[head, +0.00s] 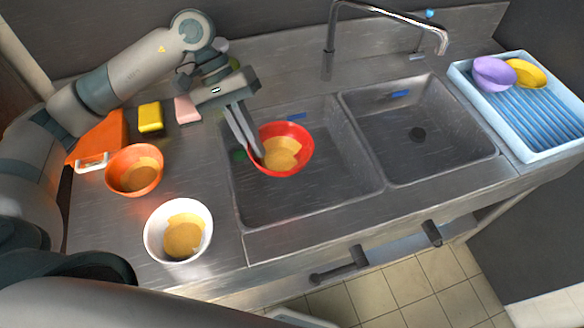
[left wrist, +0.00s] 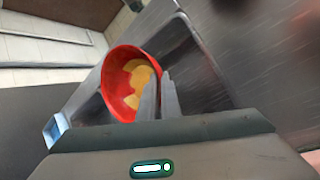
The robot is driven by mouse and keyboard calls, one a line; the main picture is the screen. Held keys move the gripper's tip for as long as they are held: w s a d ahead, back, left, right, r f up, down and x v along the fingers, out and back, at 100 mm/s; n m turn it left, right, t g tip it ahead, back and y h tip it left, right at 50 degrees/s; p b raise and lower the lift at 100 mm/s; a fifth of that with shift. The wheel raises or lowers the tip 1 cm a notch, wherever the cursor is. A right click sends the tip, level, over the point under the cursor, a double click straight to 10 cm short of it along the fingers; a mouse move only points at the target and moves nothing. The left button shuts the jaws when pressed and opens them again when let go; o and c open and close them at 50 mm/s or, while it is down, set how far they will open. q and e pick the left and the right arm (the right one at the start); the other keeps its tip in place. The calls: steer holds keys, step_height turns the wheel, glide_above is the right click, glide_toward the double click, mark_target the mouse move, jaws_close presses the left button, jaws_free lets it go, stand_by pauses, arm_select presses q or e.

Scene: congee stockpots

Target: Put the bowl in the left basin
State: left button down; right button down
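A red bowl (head: 302,158) with a tan patch inside is over or within the left basin (head: 330,195); its exact height above the basin floor is unclear. My left gripper (head: 252,148) reaches down to its left rim. The left wrist view shows the red bowl (left wrist: 116,65) with one finger inside it and the other outside, the fingers (left wrist: 160,92) close together with the rim between them. My right gripper is out of view.
An orange bowl (head: 121,172) and a white bowl (head: 151,232) stand on the left counter, with a yellow sponge (head: 150,117) and a pink block (head: 186,110) behind. The right basin (head: 440,155) looks empty. A faucet (head: 384,12) stands behind; a blue rack (head: 537,152) holds purple and yellow bowls.

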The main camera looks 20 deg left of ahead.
mark_target(267, 156)
arm_select(q)
steer(key=shift+s+r, duration=0.1)
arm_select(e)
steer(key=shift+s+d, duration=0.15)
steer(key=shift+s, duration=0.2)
arm_select(q)
steer(key=shift+d+f, duration=0.15)
steer(key=shift+f, duration=0.2)
steer(key=d+f+n+t, duration=0.1)
steer(key=d+f+n, duration=0.1)
steer(key=f+n, duration=0.1)
steer(key=d+f+n+t, duration=0.1)
steer(key=f, duration=0.1)
steer(key=shift+w+d+t+h, duration=0.25)
steer(key=shift+w+t+h, duration=0.05)
steer(key=shift+w+h, duration=0.1)
steer(key=shift+s+d+f+n+t, duration=0.1)
steer(key=shift+d+f+n+t, duration=0.35)
steer(key=shift+d+n, duration=0.3)
steer(key=shift+w+d+f+n+t, duration=0.1)
steer(key=shift+d+f+n+t, duration=0.3)
steer(key=shift+d+n, duration=0.3)
steer(key=shift+s+d+f+n+t, duration=0.1)
steer(key=shift+d+f+n+t, duration=0.35)
steer(key=shift+d+n, duration=0.3)
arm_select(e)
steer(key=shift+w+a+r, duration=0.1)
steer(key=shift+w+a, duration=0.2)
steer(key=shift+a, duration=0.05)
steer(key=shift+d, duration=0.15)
